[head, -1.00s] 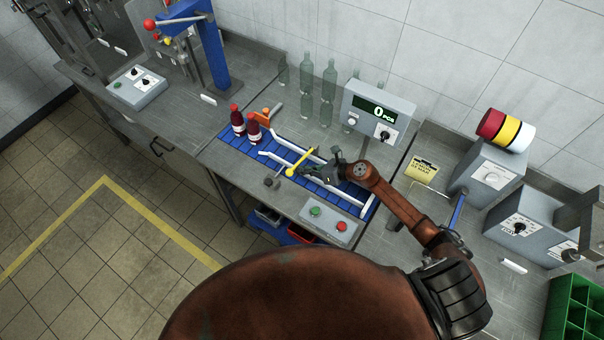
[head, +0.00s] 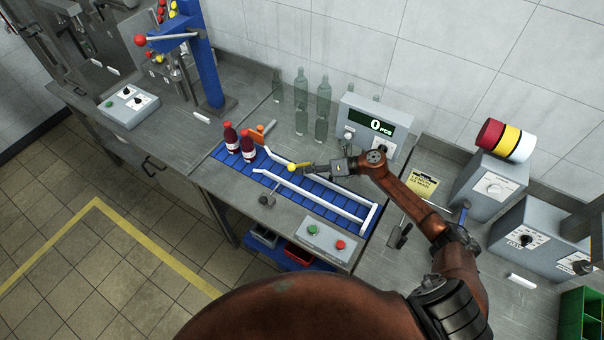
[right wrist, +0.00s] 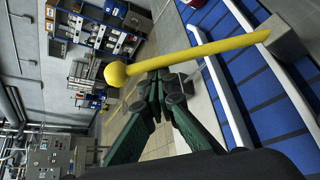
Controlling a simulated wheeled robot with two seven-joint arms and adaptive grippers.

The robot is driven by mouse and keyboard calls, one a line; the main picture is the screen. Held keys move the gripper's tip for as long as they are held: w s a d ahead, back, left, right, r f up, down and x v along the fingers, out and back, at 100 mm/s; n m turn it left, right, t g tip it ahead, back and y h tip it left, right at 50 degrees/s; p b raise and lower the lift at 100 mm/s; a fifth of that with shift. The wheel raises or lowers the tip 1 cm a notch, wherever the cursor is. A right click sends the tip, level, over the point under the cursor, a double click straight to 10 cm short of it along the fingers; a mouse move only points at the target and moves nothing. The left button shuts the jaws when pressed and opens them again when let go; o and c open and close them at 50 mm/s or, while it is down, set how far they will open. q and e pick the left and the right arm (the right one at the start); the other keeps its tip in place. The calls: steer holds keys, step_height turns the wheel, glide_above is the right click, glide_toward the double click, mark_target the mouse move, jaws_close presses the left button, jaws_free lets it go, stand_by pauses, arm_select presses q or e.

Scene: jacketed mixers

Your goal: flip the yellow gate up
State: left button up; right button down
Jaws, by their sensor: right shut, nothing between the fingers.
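The yellow gate (head: 298,165) is a rod with a ball at its end, at the conveyor's middle. In the head view its ball end shows left of my right gripper (head: 314,168), which covers part of the rod. In the right wrist view the gate (right wrist: 195,55) runs from a grey block at the right to the ball at the left. There my right gripper (right wrist: 165,88) is shut and empty, with its fingertips close against the rod's underside. I cannot tell for sure if they touch. My left gripper is not in view.
A counter box (head: 375,122) stands behind, and a button box (head: 326,238) in front. Clear bottles (head: 322,105) stand at the back.

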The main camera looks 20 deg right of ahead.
stand_by(0.3)
steer(key=v, duration=0.7)
steer(key=shift+s+d, duration=0.2)
steer(key=s+a+f+n+t+h+p, duration=0.2)
steer(key=s+a+f+n+h+p, duration=0.1)
steer(key=s+a+f+n+h, duration=0.1)
step_height(320, 180, down, 3)
steer(key=shift+s+a+f+n+t+h, duration=0.2)
steer(key=shift+s+f+n+t+h, duration=0.15)
steer(key=shift+s+n, duration=0.55)
steer(key=shift+s+a, duration=0.1)
steer(key=p+x, duration=0.1)
steer(key=x, duration=0.8)
steer(key=shift+w+a+f, duration=0.1)
steer(key=shift+w+a, duration=0.1)
steer(key=shift+w, duration=0.1)
